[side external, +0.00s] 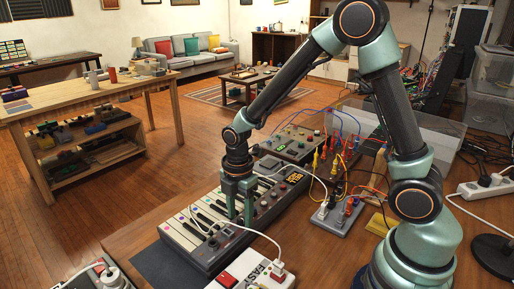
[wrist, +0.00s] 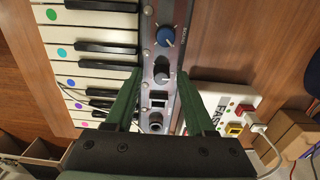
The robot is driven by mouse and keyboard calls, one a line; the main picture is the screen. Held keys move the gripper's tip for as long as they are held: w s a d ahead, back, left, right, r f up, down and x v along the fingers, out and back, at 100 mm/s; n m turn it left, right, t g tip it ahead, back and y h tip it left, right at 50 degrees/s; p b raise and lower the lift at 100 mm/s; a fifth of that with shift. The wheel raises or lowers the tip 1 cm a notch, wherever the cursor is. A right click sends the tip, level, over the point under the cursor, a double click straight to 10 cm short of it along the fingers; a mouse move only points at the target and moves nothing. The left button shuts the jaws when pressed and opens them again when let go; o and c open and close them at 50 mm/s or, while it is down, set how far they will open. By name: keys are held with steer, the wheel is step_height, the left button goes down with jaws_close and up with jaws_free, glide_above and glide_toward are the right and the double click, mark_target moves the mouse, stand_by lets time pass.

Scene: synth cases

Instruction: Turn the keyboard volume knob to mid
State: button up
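The keyboard (side external: 172,234) lies on the wooden table in the side view, with white and black keys and a dark control panel. In the wrist view the keyboard (wrist: 95,68) is at the left. Its panel carries a blue knob (wrist: 166,36) with a pale mark and small lettering too small to read for sure. Nearer is a dark grey round control (wrist: 161,78). My gripper (wrist: 162,76) is open, its green fingers apart on either side of the panel near the grey control. In the side view my gripper (side external: 240,217) points down over the panel; contact cannot be told.
A patch unit with coloured cables (side external: 337,212) and another panelled device (side external: 294,143) stand near. A white power strip (side external: 484,186) is at the right.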

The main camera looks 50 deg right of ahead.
mark_target(241, 218)
steer(key=shift+s, duration=0.1)
step_height(241, 218, up, 12)
stand_by(0.7)
steer(key=s+d+r+m+t, duration=0.4)
steer(key=s+r+m, duration=0.3)
steer(key=m, duration=1.1)
steer(key=shift+s+d+t, duration=0.15)
steer(key=shift+s+t, duration=0.55)
steer(key=shift+t, duration=0.1)
